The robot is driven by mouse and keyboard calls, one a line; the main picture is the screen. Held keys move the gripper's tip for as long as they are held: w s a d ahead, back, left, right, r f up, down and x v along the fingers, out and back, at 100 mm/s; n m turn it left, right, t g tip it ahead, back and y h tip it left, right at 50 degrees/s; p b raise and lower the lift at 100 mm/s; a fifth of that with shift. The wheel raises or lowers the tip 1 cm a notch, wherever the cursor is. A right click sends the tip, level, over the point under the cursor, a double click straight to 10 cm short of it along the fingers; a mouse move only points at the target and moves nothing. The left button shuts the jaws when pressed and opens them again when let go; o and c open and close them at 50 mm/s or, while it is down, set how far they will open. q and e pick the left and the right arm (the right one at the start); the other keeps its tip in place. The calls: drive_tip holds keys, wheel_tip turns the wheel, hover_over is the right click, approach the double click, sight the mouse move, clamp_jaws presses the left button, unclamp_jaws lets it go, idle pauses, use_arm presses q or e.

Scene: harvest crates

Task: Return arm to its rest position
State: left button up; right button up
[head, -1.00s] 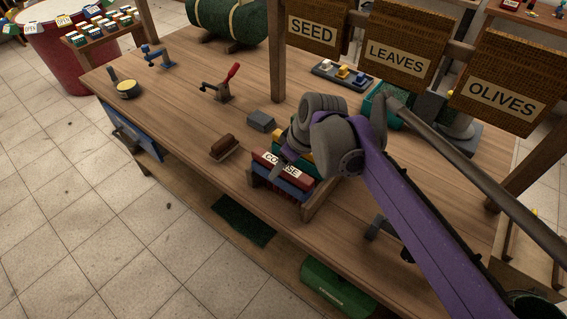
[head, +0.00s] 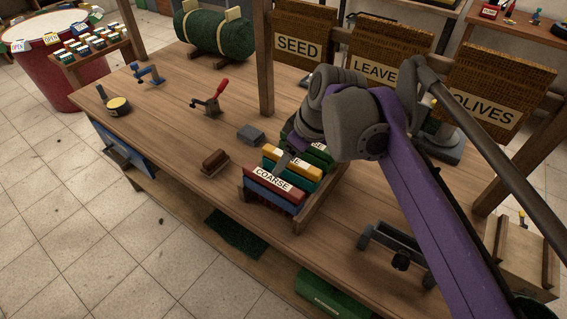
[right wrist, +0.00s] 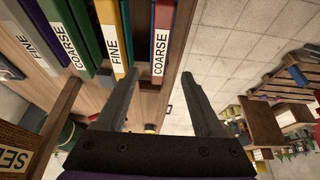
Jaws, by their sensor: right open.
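My right arm comes in from the right in the head view, and its gripper (head: 288,158) hangs over the wooden rack (head: 318,215). The rack holds several upright labelled pieces, with a red one marked COARSE (head: 272,180) at the front and a yellow one (head: 292,162) behind it. In the right wrist view the two fingers of the gripper (right wrist: 159,74) are spread apart with nothing between them. The red COARSE piece (right wrist: 162,45) stands in the rack beyond the fingers, apart from them. The arm hides the rack's back part. My left gripper is not in view.
A brown brush-like block (head: 214,162), a grey block (head: 251,135) and a red-handled clamp (head: 210,102) are left of the rack. A grey bracket (head: 395,247) lies right of the rack. The front-left tabletop is mostly bare.

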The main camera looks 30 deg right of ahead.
idle(0.5)
drive_tip(key=s+a+f+m+t+h+p, duration=0.1)
drive_tip(key=s+a+f+m+p, duration=0.3)
drive_tip(key=s+a+f+p, duration=0.3)
drive_tip(key=s+a+f, duration=0.1)
drive_tip(key=s+f, duration=0.3)
drive_tip(key=f, duration=0.1)
drive_tip(key=shift+a+m+h, duration=0.3)
